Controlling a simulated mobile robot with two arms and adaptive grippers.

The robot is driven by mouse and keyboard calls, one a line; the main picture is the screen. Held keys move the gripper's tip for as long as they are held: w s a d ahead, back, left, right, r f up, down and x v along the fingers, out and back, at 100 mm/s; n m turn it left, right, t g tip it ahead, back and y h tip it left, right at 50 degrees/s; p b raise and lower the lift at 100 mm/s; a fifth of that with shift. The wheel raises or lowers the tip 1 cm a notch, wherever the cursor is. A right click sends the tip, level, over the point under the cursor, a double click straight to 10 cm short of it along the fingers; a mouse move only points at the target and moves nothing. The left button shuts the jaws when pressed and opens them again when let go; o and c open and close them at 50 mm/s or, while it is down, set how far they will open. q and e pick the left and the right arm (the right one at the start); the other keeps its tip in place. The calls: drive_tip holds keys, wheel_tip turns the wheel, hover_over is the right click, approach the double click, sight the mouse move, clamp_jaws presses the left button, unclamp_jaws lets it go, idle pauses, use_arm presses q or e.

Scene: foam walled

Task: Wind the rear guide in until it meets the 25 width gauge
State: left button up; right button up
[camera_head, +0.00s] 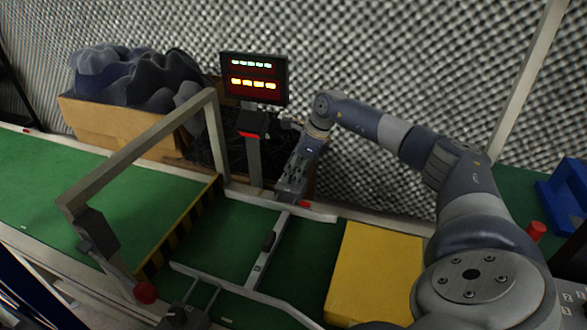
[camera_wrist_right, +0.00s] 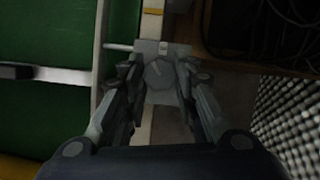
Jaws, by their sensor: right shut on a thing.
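The rear guide (camera_head: 320,214) is a pale rail along the far side of the green belt; it also shows as an upright pale strip in the wrist view (camera_wrist_right: 100,50). A grey bar with a dark grip, seemingly the width gauge (camera_head: 262,262), lies across the belt, one end close to the rear guide (camera_wrist_right: 60,75). I cannot read a number on it or tell whether they touch. My right gripper (camera_head: 289,188) is at the guide's outer side, shut on a grey knob (camera_wrist_right: 158,73), partly hidden by the fingers. My left gripper is not in view.
The front guide (camera_head: 250,295) runs along the belt's near side. A yellow block (camera_head: 378,270) sits on the belt to the right. A metal frame (camera_head: 140,150) arches over the belt at left. A lit display (camera_head: 254,78) stands behind, beside a cardboard box (camera_head: 115,125) of foam.

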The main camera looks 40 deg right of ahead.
idle(0.3)
drive_tip(key=o, duration=1.1)
drive_tip(key=shift+c, duration=0.2)
drive_tip(key=v, duration=0.7)
drive_tip(key=shift+r, duration=0.3)
drive_tip(key=shift+s+f, duration=0.1)
